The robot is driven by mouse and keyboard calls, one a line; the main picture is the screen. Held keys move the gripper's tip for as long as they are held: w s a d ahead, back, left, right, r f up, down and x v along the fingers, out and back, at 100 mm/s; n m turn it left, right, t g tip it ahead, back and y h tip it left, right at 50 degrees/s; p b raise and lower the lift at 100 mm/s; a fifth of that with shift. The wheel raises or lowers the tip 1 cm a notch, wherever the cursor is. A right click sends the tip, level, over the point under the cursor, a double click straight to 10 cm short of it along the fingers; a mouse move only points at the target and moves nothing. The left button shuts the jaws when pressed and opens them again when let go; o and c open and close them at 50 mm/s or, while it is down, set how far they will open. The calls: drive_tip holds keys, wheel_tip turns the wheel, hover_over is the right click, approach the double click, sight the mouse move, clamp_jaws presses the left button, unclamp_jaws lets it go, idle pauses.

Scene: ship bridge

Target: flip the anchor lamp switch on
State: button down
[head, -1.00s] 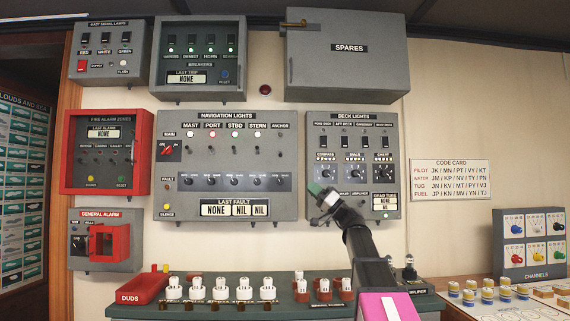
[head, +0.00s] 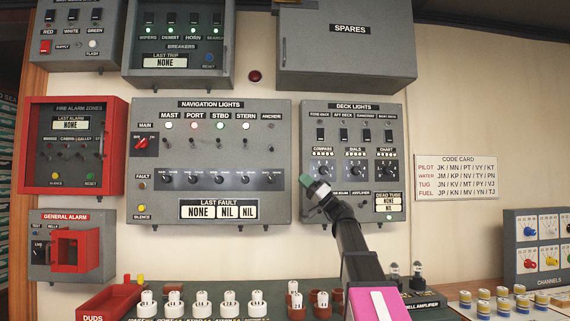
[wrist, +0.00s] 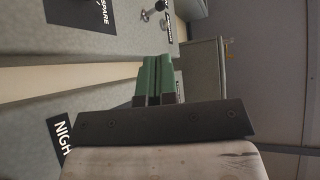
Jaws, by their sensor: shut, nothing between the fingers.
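The navigation lights panel (head: 230,215) is a grey wall box. Its rightmost column is labelled ANCHOR, with a small unlit lamp (head: 271,126) and the anchor lamp switch (head: 270,149), a small toggle whose position is too small to tell. The mast, port, stbd and stern lamps are lit. My gripper (head: 305,181) has green fingertips, shut and empty, in front of the left edge of the deck lights panel, lower right of the anchor switch and apart from it in the picture. The wrist view shows the closed fingers (wrist: 153,80) between grey panel surfaces; the anchor switch is not identifiable there.
The deck lights panel (head: 312,210) with its switches and knobs stands close to the right. A grey spares cabinet (head: 346,60) juts out above. A red fire alarm box (head: 112,145) hangs at left. A bench with several white-topped plugs (head: 202,304) lies below.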

drive_tip(key=x, duration=1.3)
drive_tip(key=shift+w+a+r, duration=0.15)
drive_tip(key=shift+a+r, duration=0.1)
drive_tip(key=shift+s+r+m+t+h, duration=0.2)
drive_tip(key=shift+m+t+h, duration=0.25)
drive_tip(key=shift+m+t, duration=0.3)
drive_tip(key=shift+s+r+m+t+h, duration=0.1)
drive_tip(key=shift+r+m+t+h, duration=0.1)
drive_tip(key=shift+m+t+h, duration=0.4)
drive_tip(key=m, duration=0.1)
drive_tip(key=r+m+t+h, duration=0.1)
drive_tip(key=m, duration=0.1)
drive_tip(key=r+m+t+h, duration=0.1)
drive_tip(key=m, duration=0.1)
drive_tip(key=shift+s+t+h, duration=0.25)
drive_tip(key=shift+s, duration=0.05)
approach(273, 149)
drive_tip(key=s+d+r, duration=0.1)
drive_tip(key=s+d, duration=0.3)
drive_tip(key=s, duration=0.1)
drive_tip(key=shift+s+d, duration=0.2)
drive_tip(key=shift+d, duration=0.15)
